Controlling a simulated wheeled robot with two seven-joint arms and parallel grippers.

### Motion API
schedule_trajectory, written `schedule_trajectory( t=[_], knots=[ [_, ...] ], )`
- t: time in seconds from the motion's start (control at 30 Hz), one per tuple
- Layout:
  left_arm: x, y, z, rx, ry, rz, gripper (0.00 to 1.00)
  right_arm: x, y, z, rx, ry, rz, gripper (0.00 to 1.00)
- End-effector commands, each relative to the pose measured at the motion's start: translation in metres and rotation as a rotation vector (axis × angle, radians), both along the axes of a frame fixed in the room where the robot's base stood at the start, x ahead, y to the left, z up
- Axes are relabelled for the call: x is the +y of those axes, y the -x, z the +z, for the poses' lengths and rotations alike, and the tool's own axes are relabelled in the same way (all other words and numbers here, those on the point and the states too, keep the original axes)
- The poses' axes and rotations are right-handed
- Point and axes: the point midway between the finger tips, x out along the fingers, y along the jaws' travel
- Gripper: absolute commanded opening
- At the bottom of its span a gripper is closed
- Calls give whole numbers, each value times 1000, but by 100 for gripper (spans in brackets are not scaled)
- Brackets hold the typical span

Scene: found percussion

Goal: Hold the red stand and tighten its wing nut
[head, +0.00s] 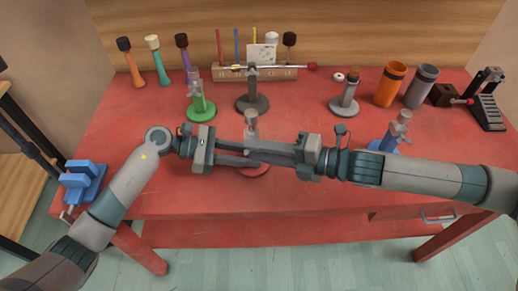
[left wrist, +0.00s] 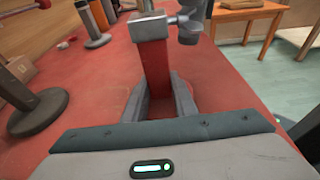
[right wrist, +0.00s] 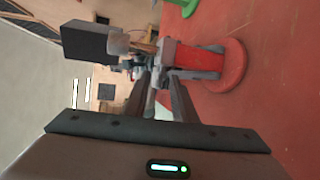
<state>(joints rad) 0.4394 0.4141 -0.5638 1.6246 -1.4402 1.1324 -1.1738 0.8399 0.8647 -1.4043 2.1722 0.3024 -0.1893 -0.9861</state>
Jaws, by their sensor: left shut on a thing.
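The red stand (head: 254,170) is upright near the middle of the table, with a round red base and a grey top. Its red post (left wrist: 155,78) is between the fingers of my left gripper (left wrist: 158,95), which is shut on it. In the right wrist view the stand (right wrist: 234,66) appears sideways, held by the left fingers. My right gripper (head: 250,147) reaches in from the right at the height of the stand's upper part. Its fingers (right wrist: 160,75) are apart, close to the stand's top. The wing nut is small and partly hidden; I cannot tell whether the fingers touch it.
A green stand (head: 201,108), a dark stand (head: 252,102) and a blue stand (head: 385,137) are nearby. Mallets, orange and grey cups (head: 390,88) and a pedal (head: 487,108) line the back. A blue vise (head: 84,180) is at the left edge. The front table is clear.

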Motion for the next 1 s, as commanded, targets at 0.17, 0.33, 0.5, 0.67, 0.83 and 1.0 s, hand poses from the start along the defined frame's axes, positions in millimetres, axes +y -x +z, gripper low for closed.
schedule_trajectory(
  t=[0.17,0.33,0.5,0.67,0.83,1.0],
  knots=[
    [1,0,-2,2,-3,1,12,-12,5,2,0,1,-1,24],
    [1,0,-2,2,-3,2,12,-32,12,7,-1,2,-2,24],
    [1,0,-2,1,-3,3,12,-56,23,13,-2,3,-1,24],
    [1,-1,-2,1,-3,3,12,-78,32,18,-1,2,-2,24],
    [1,-1,-2,1,-3,3,12,-96,40,23,-2,1,-1,24],
    [1,-1,-1,1,-3,3,12,-104,44,25,-1,-1,0,24]
  ],
)
